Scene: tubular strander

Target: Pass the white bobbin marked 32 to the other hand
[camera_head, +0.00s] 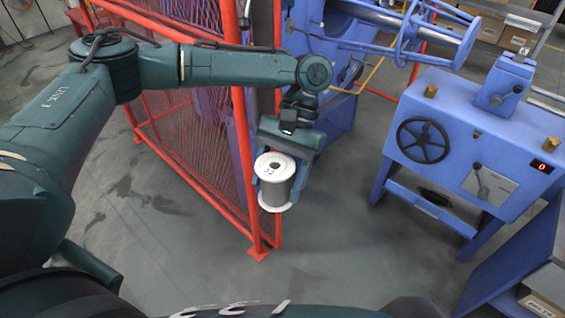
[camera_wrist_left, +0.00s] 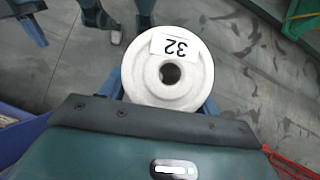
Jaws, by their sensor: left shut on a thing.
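The white bobbin marked 32 (camera_head: 275,182) has white flanges and a grey wound middle. My left gripper (camera_head: 283,180) is shut on it and holds it roughly upright in the air, beside the red fence. In the left wrist view the bobbin's top flange (camera_wrist_left: 167,72) faces the camera, with its centre hole and the label 32 showing upside down. The left gripper's fingers (camera_wrist_left: 165,105) are mostly hidden behind the bobbin and the gripper body. My right gripper does not show in either view.
A red mesh fence (camera_head: 190,150) stands left of and behind the bobbin. A blue machine with a black handwheel (camera_head: 423,140) stands at right. A blue stand (camera_head: 510,265) holding a cardboard box is at lower right. The grey floor (camera_head: 340,245) between is clear.

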